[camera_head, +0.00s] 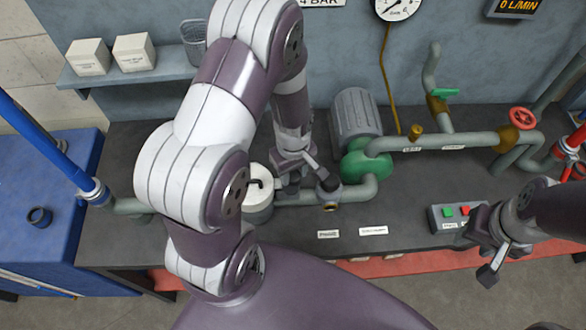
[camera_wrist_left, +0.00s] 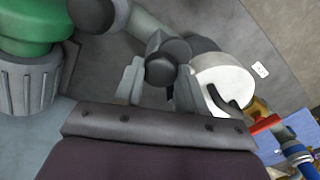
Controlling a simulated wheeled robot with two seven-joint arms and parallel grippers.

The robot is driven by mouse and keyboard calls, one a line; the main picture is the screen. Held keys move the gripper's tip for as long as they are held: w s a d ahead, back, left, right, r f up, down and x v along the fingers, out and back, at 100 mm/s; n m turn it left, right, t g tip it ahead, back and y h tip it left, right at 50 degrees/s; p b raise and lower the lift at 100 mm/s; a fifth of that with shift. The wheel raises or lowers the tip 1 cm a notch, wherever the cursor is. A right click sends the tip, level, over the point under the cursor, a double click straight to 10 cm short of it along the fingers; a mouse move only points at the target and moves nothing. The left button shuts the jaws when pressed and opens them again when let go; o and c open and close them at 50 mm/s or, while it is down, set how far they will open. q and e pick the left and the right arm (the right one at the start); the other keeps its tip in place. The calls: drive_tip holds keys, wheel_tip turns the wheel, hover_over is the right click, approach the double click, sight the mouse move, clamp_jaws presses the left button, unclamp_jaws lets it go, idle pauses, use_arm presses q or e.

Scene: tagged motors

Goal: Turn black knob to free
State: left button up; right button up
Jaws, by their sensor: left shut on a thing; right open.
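The black knob (camera_head: 329,184) sits on the grey pipe in front of the green pump and motor. In the left wrist view the round black knob (camera_wrist_left: 165,62) lies between the two grey fingers. My left gripper (camera_head: 312,178) reaches in from the left and is shut on the knob; its fingers (camera_wrist_left: 158,88) flank it in the wrist view. The arm partly covers this area in the head view, and I cannot read the knob's setting. My right gripper (camera_head: 482,255) is open and empty at the right, in front of the button box.
A white canister (camera_head: 258,205) with a black handle stands left of the knob, close to my left gripper. The green pump (camera_head: 364,162) is behind. A button box (camera_head: 455,216) and red valve wheel (camera_head: 522,119) are to the right. Labels (camera_head: 373,231) lie on the clear front bench.

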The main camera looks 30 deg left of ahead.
sight(293, 175)
use_arm(q)
drive_tip(key=shift+n, duration=1.1)
drive_tip(key=o, duration=1.1)
drive_tip(key=shift+c, duration=0.2)
drive_tip(key=shift+r, duration=0.1)
wheel_tip(293, 175, up, 12)
drive_tip(key=b, duration=0.1)
drive_tip(key=shift+r, duration=0.25)
